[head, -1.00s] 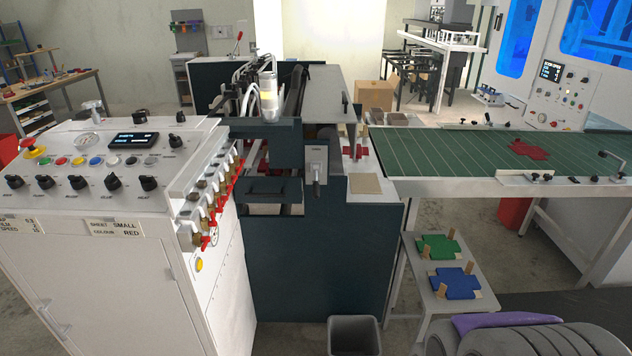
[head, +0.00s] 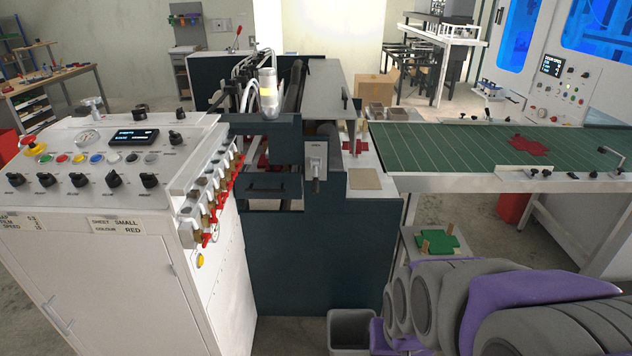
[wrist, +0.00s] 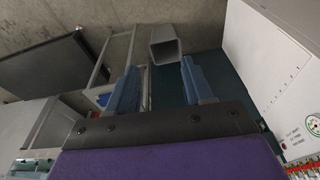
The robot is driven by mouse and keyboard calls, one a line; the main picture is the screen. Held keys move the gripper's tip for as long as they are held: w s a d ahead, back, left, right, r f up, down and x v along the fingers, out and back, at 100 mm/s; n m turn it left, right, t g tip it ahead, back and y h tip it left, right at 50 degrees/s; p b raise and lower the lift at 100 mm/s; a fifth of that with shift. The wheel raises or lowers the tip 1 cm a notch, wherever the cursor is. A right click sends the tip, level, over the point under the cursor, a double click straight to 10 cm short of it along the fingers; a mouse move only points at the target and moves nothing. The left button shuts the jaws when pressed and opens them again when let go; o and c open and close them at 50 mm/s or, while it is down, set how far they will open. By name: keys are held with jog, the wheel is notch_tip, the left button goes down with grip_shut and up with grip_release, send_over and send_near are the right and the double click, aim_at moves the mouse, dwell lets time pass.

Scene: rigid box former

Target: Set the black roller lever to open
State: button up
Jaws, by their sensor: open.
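A small lever (head: 316,171) hangs downward on a light grey plate (head: 318,149) on the front of the dark teal machine (head: 300,250). It looks dark grey, and its label is too small to read. My gripper (wrist: 161,78) shows in the wrist view with its two blue-grey fingers apart and nothing between them. It is over the floor side of the machine, away from the lever. The lever cannot be made out in the wrist view. In the head view my arm fills the lower right, and the fingers are not visible there.
A white control cabinet (head: 110,260) with knobs and red-handled valves stands left of the machine. A grey bin (head: 352,330) sits on the floor in front; it also shows in the wrist view (wrist: 165,44). A green conveyor (head: 480,147) with a red sheet extends right. A low stand (head: 408,245) is partly hidden by my arm.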

jog(key=w+a+f+t+p, duration=0.15)
jog(key=w+t, duration=0.25)
jog(key=w, duration=0.9)
jog(key=w+a+t+p, duration=0.1)
jog(key=w+a+t, duration=0.25)
jog(key=w, duration=0.95)
jog(key=t+y+p, duration=0.1)
jog(key=t+y, duration=0.2)
jog(key=t, duration=0.5)
send_near(317, 190)
jog(key=shift+m, duration=0.3)
jog(key=w+b, duration=0.1)
jog(key=w, duration=0.3)
jog(key=w+a+b, duration=0.1)
jog(key=w, duration=0.3)
jog(key=w+a, duration=0.1)
jog(key=w, duration=0.3)
jog(key=shift+w+b, duration=0.1)
jog(key=shift+b, duration=0.3)
jog(key=shift+c, duration=0.4)
grip_shut()
